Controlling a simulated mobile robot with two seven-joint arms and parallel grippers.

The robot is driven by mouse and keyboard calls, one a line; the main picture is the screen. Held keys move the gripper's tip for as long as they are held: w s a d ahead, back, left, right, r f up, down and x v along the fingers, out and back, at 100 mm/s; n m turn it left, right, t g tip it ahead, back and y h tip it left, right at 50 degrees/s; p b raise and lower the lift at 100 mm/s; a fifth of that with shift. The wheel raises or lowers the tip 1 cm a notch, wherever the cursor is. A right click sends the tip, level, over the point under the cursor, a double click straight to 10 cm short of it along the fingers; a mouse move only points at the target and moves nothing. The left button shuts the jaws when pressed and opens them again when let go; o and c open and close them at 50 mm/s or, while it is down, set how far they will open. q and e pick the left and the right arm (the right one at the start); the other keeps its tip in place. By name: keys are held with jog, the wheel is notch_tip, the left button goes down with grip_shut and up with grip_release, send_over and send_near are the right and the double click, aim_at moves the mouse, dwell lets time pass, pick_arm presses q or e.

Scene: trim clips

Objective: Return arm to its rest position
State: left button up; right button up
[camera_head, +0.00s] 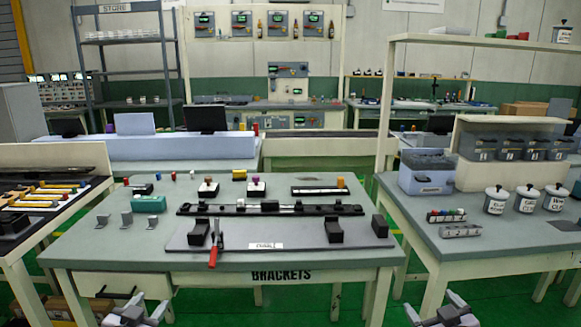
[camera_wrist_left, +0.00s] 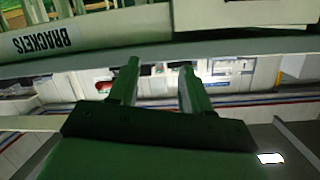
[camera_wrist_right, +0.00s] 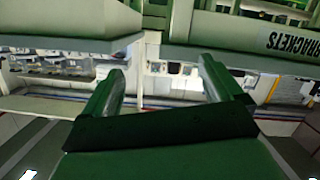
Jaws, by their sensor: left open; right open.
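My left gripper (camera_head: 137,308) is at the bottom left of the head view, below the front edge of the brackets table (camera_head: 120,250). Its two fingers (camera_wrist_left: 158,85) stand apart with nothing between them in the left wrist view. My right gripper (camera_head: 447,308) is at the bottom of the head view, right of the table's front right corner. Its fingers (camera_wrist_right: 160,88) also stand apart and empty in the right wrist view. Both grippers are clear of the table's objects.
The table bears a grey plate (camera_head: 300,239) with black blocks, a red-handled clamp (camera_head: 213,256), a long dark rail (camera_head: 285,209), grey brackets (camera_head: 127,219) and a teal block (camera_head: 148,203). A right table (camera_head: 405,197) holds labelled jars (camera_head: 496,201). A left table holds yellow-handled tools (camera_head: 45,195).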

pick_arm(q)
jog(key=s+d+f+g, duration=0.1)
jog(key=s+d+f, duration=0.2)
jog(key=s, duration=0.6)
jog(key=s+d+f+g+h, duration=0.1)
jog(key=s+d+f+g, duration=0.1)
jog(key=s+d+f, duration=0.2)
jog(key=s+d+f+n+g+h, duration=0.1)
jog(key=s+f, duration=0.7)
jog(key=s, duration=0.8)
jog(key=d+g, duration=0.1)
jog(key=d, duration=0.1)
jog(key=shift+d, duration=0.3)
pick_arm(e)
jog(key=s+a+f+g, duration=0.1)
jog(key=s+a+f, duration=0.2)
jog(key=s, duration=0.6)
jog(key=s+a+f+g+y, duration=0.1)
jog(key=s+a+f+g, duration=0.1)
jog(key=s+a+f, duration=0.2)
jog(key=s+a+f+m+g+y, duration=0.1)
jog(key=s+f, duration=0.7)
jog(key=s, duration=0.8)
jog(key=a+g, duration=0.1)
jog(key=a, duration=0.1)
jog(key=shift+a, duration=0.3)
pick_arm(q)
jog(key=shift+s, duration=0.1)
pick_arm(e)
jog(key=shift+s, duration=0.1)
